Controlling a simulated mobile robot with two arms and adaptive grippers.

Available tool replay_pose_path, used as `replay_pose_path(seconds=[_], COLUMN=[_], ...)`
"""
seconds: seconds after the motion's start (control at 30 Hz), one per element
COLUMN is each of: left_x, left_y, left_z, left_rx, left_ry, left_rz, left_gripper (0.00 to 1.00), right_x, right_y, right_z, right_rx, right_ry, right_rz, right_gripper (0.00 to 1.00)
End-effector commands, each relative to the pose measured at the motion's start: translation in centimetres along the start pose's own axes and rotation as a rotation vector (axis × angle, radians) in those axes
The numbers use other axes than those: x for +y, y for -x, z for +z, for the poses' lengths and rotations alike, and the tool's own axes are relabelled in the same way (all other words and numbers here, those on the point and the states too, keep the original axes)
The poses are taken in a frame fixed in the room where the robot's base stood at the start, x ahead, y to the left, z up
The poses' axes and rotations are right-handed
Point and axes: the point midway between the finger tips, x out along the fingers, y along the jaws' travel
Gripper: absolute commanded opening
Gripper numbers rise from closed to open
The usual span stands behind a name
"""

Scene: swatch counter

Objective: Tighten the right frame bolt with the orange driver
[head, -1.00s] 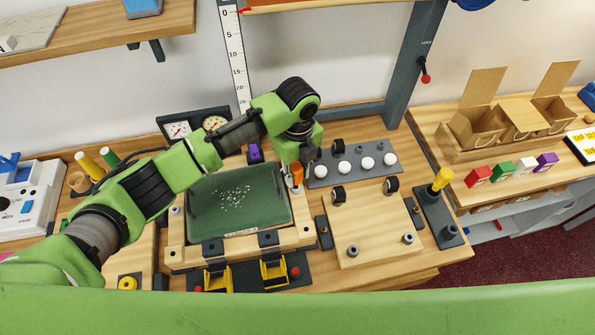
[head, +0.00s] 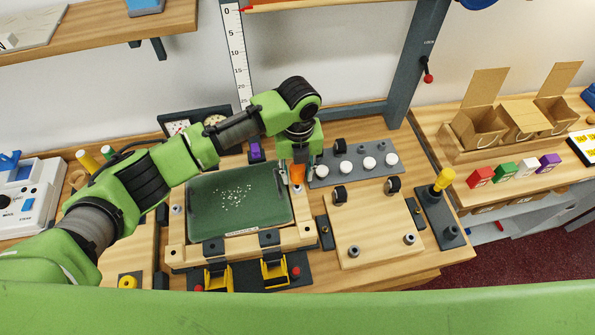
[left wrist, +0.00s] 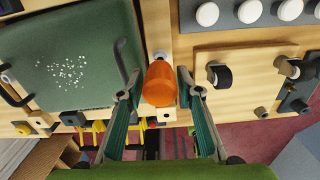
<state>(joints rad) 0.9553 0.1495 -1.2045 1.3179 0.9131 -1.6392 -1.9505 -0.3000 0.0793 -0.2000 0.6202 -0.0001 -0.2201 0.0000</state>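The orange driver (head: 297,174) stands about upright over the right rail of the wooden frame (head: 311,233). In the left wrist view the driver's orange handle (left wrist: 159,83) lies between the two fingers. The right frame bolt is not clearly seen; the driver and fingers cover that spot. The frame surrounds a green panel (head: 215,218) with white specks. My right gripper is not in view.
A grey rack with white knobs (head: 368,162) lies just right of my left gripper. A wooden board with posts and black rings (head: 375,225) is in front of it. A yellow-handled tool (head: 443,179) stands further right. Yellow clamps (head: 274,271) line the frame's front.

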Motion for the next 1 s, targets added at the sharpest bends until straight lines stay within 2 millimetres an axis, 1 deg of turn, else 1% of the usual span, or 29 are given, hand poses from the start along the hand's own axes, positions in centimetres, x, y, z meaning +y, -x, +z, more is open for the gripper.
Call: replay_pose_path(seconds=[0.1,0.17,0.8,0.9,1.0], left_x=[-0.10,-0.13,-0.41,-0.42,-0.40], left_y=[0.15,-0.05,-0.03,-0.01,0.01], left_z=[-0.08,-0.08,0.08,0.15,0.22], left_rx=[0.004,0.004,0.012,0.011,0.010], left_ry=[0.098,0.185,1.135,1.241,1.290], left_rz=[-0.001,-0.001,0.003,0.003,0.003], left_gripper=[0.33,0.33,0.33,0.33,0.33], right_x=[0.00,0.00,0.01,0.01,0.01], right_y=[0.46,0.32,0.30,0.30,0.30], right_z=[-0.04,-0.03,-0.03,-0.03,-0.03], right_rx=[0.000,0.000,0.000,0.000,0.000], right_ry=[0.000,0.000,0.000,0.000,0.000], right_rz=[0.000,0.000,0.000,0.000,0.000], right_gripper=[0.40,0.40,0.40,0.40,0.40])
